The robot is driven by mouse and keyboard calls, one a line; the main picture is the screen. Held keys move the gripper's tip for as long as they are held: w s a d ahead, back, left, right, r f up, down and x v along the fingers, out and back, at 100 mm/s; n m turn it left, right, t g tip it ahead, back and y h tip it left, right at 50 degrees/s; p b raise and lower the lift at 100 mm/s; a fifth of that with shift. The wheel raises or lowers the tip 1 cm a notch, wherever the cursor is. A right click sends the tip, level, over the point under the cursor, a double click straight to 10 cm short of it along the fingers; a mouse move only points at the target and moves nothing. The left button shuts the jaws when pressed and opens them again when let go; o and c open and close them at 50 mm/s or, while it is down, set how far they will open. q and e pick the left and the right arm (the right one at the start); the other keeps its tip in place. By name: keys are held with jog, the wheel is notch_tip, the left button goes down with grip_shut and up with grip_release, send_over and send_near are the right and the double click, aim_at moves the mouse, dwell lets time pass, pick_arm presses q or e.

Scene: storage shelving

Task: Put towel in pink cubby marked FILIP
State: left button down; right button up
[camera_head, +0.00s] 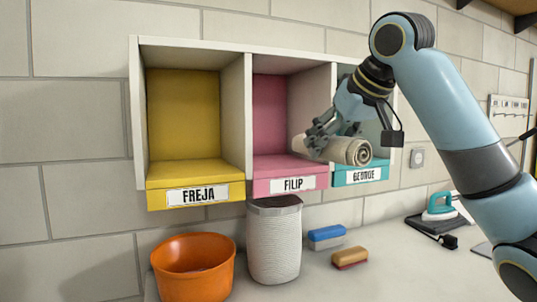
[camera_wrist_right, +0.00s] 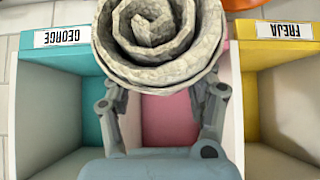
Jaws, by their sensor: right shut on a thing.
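A rolled beige towel (camera_head: 346,150) is held by my right gripper (camera_head: 318,140) in front of the shelf, between the FILIP and GEORGE cubbies in the head view. In the right wrist view the towel's spiral end (camera_wrist_right: 160,42) fills the top middle, and my right gripper (camera_wrist_right: 165,100) is shut on it. The pink cubby marked FILIP (camera_head: 268,110) is the middle one; it is empty where I can see inside. Its pink interior (camera_wrist_right: 168,122) shows behind the towel in the wrist view, its label hidden there. My left gripper is not in view.
The yellow FREJA cubby (camera_head: 185,115) is at left, the teal GEORGE cubby (camera_head: 360,176) at right, partly covered by my arm.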

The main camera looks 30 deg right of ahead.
jog(key=w+p, duration=0.1)
jog(key=w, duration=0.5)
jog(key=w+d+p, duration=0.1)
jog(key=w, duration=0.5)
jog(key=w+p, duration=0.1)
jog(key=w, duration=0.6)
jog(key=shift+d+r, duration=0.2)
jog(key=shift+r, duration=0.2)
notch_tip(320, 180, down, 4)
jog(key=shift+w+r+p, duration=0.1)
jog(key=shift+r+p, duration=0.05)
jog(key=shift+p, duration=0.3)
jog(key=o, duration=1.4)
jog(key=shift+o, duration=0.3)
jog(key=b+v, duration=0.1)
jog(key=v, duration=1.1)
